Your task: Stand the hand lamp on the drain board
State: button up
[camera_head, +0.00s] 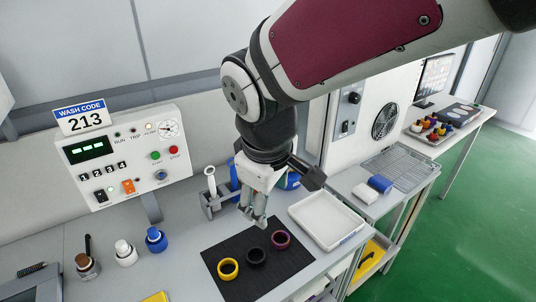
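A grey ribbed rack (402,167), which looks like the drain board, lies on the side table at the right. I cannot pick out the hand lamp for certain. A white upright stick with a round top (211,182) stands in a grey holder left of my gripper, and blue things (293,180) are partly hidden behind my gripper. My gripper (254,219) points down above the bench, just behind the black mat (222,256). Its fingers look close together. I see nothing clearly held, but the view is too small to tell.
Yellow, black and purple rings (228,268) lie on the mat. An empty white tray (327,219) is to its right. Several bottles (125,253) stand at left below the control box (123,157).

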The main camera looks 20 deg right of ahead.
jog(key=s+d+r+m+t+y, duration=0.1)
jog(key=s+d+r+m+t, duration=0.1)
jog(key=s+d+r+m, duration=0.3)
jog(key=shift+s+r+m+y, duration=0.3)
jog(key=shift+s+r+m, duration=0.55)
jog(key=shift+s, duration=1.15)
jog(key=shift+f, duration=0.2)
